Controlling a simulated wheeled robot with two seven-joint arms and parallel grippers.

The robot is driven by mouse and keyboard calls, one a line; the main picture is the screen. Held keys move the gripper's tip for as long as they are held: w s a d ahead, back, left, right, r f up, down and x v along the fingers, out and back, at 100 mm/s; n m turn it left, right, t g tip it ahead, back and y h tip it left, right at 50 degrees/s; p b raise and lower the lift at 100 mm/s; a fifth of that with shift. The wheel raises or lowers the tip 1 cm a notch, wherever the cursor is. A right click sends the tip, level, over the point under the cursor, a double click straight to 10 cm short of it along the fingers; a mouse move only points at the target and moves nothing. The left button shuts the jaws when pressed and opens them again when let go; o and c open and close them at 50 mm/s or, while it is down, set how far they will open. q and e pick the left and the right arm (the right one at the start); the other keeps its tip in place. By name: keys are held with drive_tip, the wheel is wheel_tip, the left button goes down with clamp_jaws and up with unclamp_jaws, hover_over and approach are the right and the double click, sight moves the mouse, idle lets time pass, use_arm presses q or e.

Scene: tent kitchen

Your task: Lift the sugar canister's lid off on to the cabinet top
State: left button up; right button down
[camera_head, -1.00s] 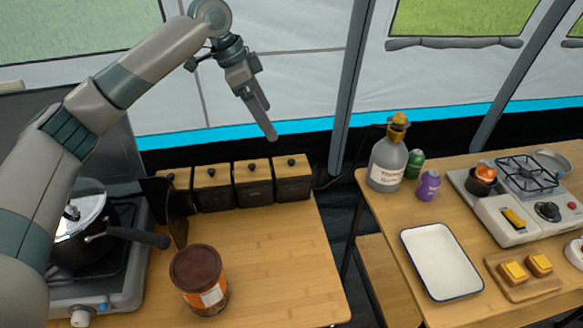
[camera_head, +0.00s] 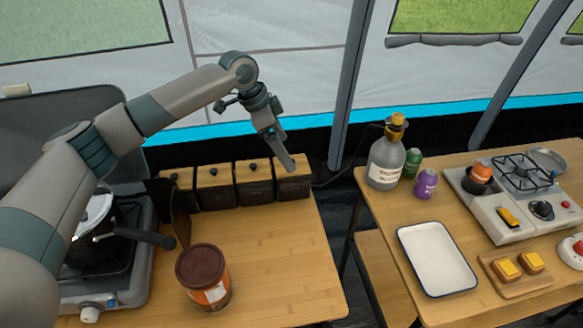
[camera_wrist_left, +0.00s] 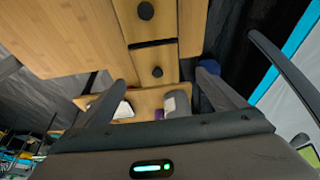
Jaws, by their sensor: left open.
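Several black canisters with wooden lids and black knobs stand in a row at the back of the wooden cabinet top (camera_head: 265,260). I cannot read which is the sugar canister. My left gripper (camera_head: 289,167) is open and empty, pointing down at the rightmost canister (camera_head: 293,190). Its fingers hide that lid's knob in the head view. In the left wrist view, the rightmost lid (camera_wrist_left: 140,58) with its knob (camera_wrist_left: 157,71) shows ahead between the spread fingers; the neighbouring lid is beyond it. I cannot tell whether the fingers touch the lid. My right gripper is not in view.
A brown-lidded tin (camera_head: 204,278) stands at the front of the cabinet top. A stove with a pot (camera_head: 92,240) is at left. The right table holds a bottle (camera_head: 386,165), a white tray (camera_head: 437,258) and a burner (camera_head: 510,205). The cabinet's front right is clear.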

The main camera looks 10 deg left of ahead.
use_arm(q)
drive_tip(key=shift+d+f+p, duration=0.15)
drive_tip(key=shift+f+p, duration=0.25)
drive_tip(key=shift+p, duration=0.05)
drive_tip(key=x, duration=0.1)
drive_tip(key=p+x, duration=0.1)
drive_tip(key=x, duration=0.1)
drive_tip(key=shift+s+f, duration=0.1)
drive_tip(key=shift+s, duration=0.2)
drive_tip(key=shift+w+f+p, duration=0.1)
drive_tip(key=shift+f+p, duration=0.25)
drive_tip(key=shift+f, duration=0.25)
drive_tip(key=c, duration=1.1)
